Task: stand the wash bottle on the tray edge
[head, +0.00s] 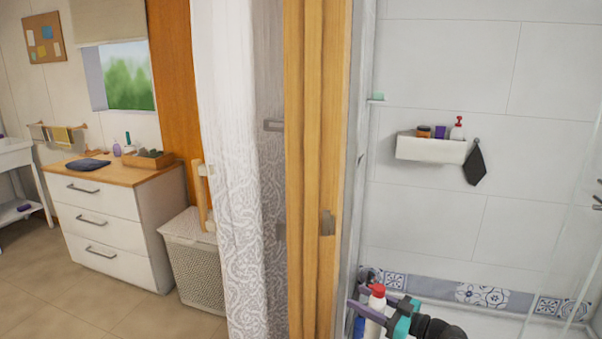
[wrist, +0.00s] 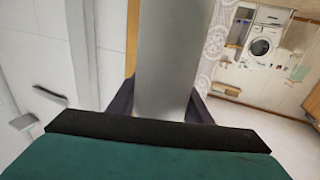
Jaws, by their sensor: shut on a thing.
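A white bottle with a red cap (head: 377,291), which looks like the wash bottle, is held in my gripper (head: 362,292) at the bottom of the head view. Its lower part is partly hidden by my gripper. In the wrist view a smooth grey body (wrist: 172,55) fills the space between the dark fingers of my gripper (wrist: 165,103), which is shut on it. A shallow wooden tray (head: 140,163) holding small things stands on the dresser at the left of the head view. I cannot tell if it is the task's tray.
A wooden post (head: 315,130) and a patterned curtain (head: 235,190) stand between my gripper and the dresser (head: 110,230). A lidded basket (head: 195,270) is beside the dresser. A wall shelf (head: 430,150) holds a red-pump bottle (head: 457,130). Open floor (head: 70,305) lies at lower left.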

